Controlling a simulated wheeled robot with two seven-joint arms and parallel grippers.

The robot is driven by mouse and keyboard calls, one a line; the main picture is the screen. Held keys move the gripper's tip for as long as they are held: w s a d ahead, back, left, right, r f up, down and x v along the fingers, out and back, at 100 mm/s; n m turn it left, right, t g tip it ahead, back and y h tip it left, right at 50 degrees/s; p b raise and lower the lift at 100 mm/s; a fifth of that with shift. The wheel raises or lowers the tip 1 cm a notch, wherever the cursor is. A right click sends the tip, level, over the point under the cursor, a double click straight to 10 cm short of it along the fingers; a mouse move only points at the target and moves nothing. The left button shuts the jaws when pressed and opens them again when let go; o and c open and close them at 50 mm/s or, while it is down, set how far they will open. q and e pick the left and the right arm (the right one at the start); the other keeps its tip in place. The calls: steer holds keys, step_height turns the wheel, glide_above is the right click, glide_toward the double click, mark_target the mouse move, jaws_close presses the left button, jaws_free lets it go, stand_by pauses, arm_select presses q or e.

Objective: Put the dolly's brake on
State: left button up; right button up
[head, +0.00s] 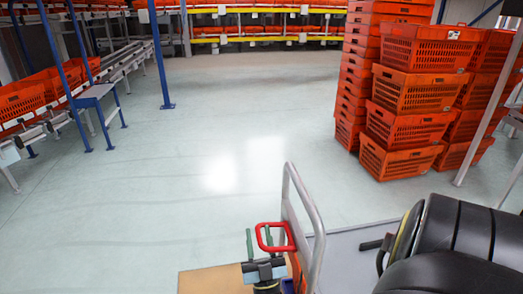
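The dolly shows at the bottom centre-right, with a grey tubular push bar (313,215) and a flat grey deck (345,246). A red loop-shaped lever (264,240) stands beside the bar on its left, likely the brake lever; its lower end is hidden. My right gripper (265,242) is at the bottom, its two green fingers spread apart at the red loop. The right finger overlaps the loop in the picture; I cannot tell whether it touches. Nothing is seen held. My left gripper is not in view.
Stacked orange crates (408,92) stand at the right beyond the dolly. A conveyor with orange totes (22,101) and a blue frame (97,92) is at the left. A tan board (210,280) lies at the bottom. The middle floor is clear.

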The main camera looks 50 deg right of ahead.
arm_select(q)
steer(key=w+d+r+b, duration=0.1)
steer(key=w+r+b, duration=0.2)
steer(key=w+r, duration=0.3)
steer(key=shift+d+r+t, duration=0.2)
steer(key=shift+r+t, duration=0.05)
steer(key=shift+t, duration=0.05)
arm_select(e)
steer(key=v, duration=1.3)
